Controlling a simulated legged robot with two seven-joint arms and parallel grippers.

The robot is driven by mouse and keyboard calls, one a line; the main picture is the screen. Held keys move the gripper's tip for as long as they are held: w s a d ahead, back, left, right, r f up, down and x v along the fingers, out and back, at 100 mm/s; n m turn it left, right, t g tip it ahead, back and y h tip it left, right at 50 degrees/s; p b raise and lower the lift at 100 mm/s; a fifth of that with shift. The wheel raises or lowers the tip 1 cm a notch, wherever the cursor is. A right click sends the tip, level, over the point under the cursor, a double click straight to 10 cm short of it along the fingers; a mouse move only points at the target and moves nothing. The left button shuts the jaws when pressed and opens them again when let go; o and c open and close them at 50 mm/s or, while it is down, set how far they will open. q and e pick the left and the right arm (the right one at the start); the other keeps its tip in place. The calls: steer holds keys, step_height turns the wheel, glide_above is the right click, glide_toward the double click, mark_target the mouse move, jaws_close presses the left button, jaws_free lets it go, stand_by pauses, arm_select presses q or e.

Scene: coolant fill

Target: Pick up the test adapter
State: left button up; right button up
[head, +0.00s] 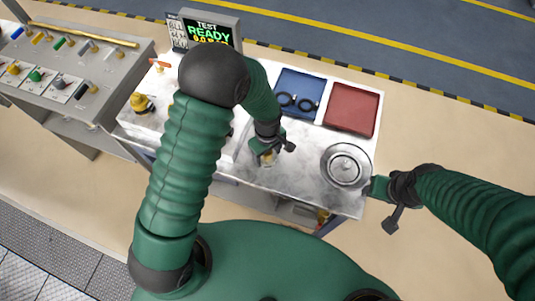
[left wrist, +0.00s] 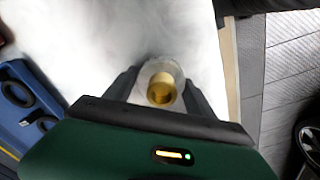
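The test adapter, seemingly the brass cup with a clear rim (left wrist: 161,92), stands between the two fingers of my left gripper (left wrist: 162,88) in the left wrist view. The fingers lie close on both sides of it; I cannot tell whether they press on it. In the head view my left gripper (head: 267,155) is low over the middle of the white bench top, and a small brass-coloured part (head: 268,159) shows below it. My right gripper (head: 372,188) is beside the bench's right edge, near the round metal dish; its fingers are too small to judge.
A blue tray (head: 286,78) with black rings and a red tray (head: 351,108) are at the back right. The round metal dish (head: 345,165) stands at the right. A yellow fitting (head: 142,103) stands at the left. A screen (head: 209,32) reads TEST READY.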

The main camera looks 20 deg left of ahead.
arm_select(q)
steer(key=shift+s+d+r, duration=0.1)
steer(key=shift+s+d, duration=0.05)
steer(key=c, duration=0.7)
steer(key=shift+a, duration=0.2)
steer(key=c, duration=0.3)
